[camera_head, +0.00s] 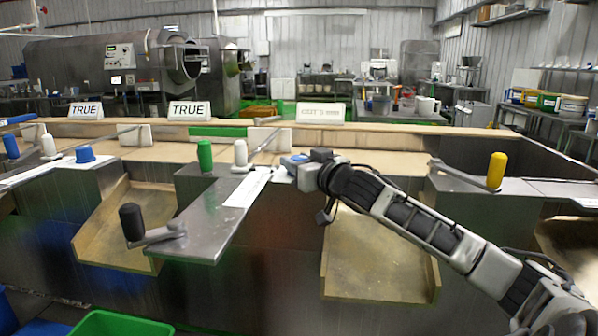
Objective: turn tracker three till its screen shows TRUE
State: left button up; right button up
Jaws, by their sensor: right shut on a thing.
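Three small screens stand along the back ledge. The left screen (86,110) and the middle screen (189,110) read TRUE. The third screen (321,112) shows paler, longer text that I cannot read for certain; it does not look like TRUE. My right gripper (292,165) reaches in from the right and is shut at the back of the counter, below the third screen. A small blue piece shows at its jaws, but the hand hides most of what it holds. A white-knobbed crank (240,153) stands just left of it. My left gripper is out of view.
Other cranks have a green knob (205,155), a black knob (131,222), a yellow knob (497,170) and a blue knob (85,153). A metal counter (215,225) juts forward between wooden chutes. A green bin (120,324) is at the lower left.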

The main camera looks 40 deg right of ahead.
jog(key=m+g+h, duration=0.1)
jog(key=m+h, duration=0.2)
jog(key=h, duration=0.2)
jog(key=shift+a+m, duration=0.1)
jog(key=shift+m, duration=0.2)
jog(key=shift+r+m+g+h, duration=0.1)
jog(key=shift+m+g+h, duration=0.95)
jog(key=shift+h, duration=0.45)
jog(key=o, duration=1)
jog(key=shift+c, duration=0.2)
jog(key=v, duration=1.5)
jog(key=shift+s+a+b, duration=0.25)
jog(key=shift+a+b, duration=0.05)
